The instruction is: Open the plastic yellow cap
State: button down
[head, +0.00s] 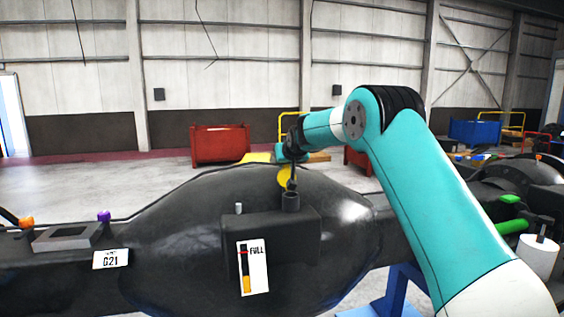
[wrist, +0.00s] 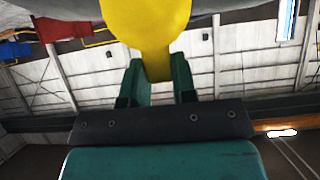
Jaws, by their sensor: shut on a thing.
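The yellow cap (head: 285,177) stands tilted up above the dark filler neck (head: 290,202) on top of the black casting (head: 185,225). In the wrist view the cap (wrist: 147,28) is a broad yellow disc with a narrower tab pointing toward my gripper. My gripper (wrist: 160,82) has its two green fingers on either side of that tab and is shut on it. In the head view my gripper (head: 291,160) is small and dark, just above the neck, and partly hides the cap. The neck's mouth is too small to see into.
A level gauge marked FULL (head: 252,267) is on the casting's front, below the neck. A G21 label (head: 110,259), an orange knob (head: 27,222) and a purple knob (head: 104,216) are at left. A red bin (head: 220,145) stands on open floor behind.

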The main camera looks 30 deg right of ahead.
jog(key=shift+w+a+r, duration=0.1)
jog(key=shift+a+r, duration=0.05)
jog(key=shift+r, duration=0.15)
jog(key=c, duration=0.9)
grip_release()
jog(key=shift+f, duration=0.2)
jog(key=b+v, duration=0.7)
jog(key=v, duration=1)
jog(key=shift+s, duration=0.25)
